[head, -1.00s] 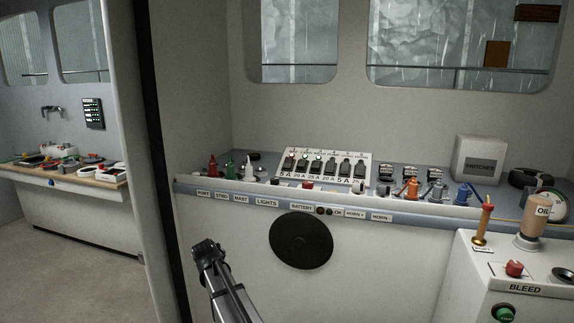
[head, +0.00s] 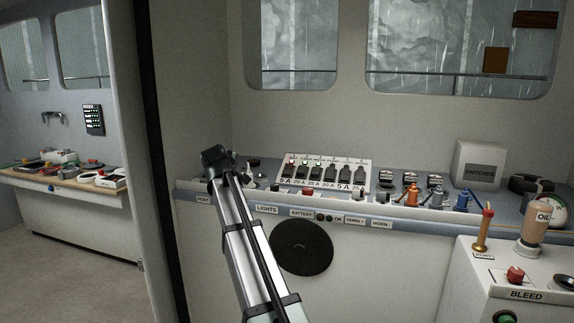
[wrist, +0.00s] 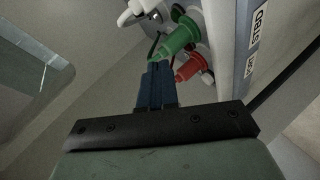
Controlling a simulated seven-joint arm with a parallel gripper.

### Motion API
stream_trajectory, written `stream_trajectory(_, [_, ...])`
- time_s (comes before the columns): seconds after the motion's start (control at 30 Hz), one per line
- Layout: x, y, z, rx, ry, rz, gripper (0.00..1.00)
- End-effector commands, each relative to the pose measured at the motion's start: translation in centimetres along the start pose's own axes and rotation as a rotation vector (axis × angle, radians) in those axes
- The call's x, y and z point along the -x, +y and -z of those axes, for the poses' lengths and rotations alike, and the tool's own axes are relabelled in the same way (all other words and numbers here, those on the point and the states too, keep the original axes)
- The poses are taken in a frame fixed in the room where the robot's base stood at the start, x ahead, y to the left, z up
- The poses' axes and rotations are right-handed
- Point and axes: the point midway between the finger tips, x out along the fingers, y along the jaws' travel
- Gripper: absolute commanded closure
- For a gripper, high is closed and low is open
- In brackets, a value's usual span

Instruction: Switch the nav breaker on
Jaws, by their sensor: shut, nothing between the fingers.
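The breaker panel (head: 325,173) is a white sloped board with a row of dark rocker breakers, on the console's back ledge in the head view. Amp ratings run along its lower edge and small lights along its top. The names are too small to read, so I cannot tell which breaker is nav. My gripper (wrist: 157,82) is shut and empty in the wrist view. Its fingertips are close to a green fitting (wrist: 180,38); I cannot tell whether they touch. In the head view my arm is left of the panel, and the fingertips do not show clearly.
A red fitting (wrist: 190,68) and a white fitting (wrist: 140,12) stand by the green one. Right of the panel are orange (head: 411,195) and blue fittings (head: 462,198) and a SWITCHES box (head: 479,165). A round black disc (head: 301,247) is on the console front.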

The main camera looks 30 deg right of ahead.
Motion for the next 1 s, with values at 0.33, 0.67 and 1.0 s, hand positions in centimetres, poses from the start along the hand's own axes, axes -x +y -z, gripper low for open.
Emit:
stream_trajectory(0.33, [0.1, 9.5, -10.5, 0.196, -0.264, 0.079, 1.00])
stream_trajectory(0.67, [0.8, 11.5, -13.2, 0.245, -0.327, 0.117, 1.00])
stream_trajectory(1.0, [0.6, 11.4, -13.2, 0.245, -0.327, 0.117, 1.00])
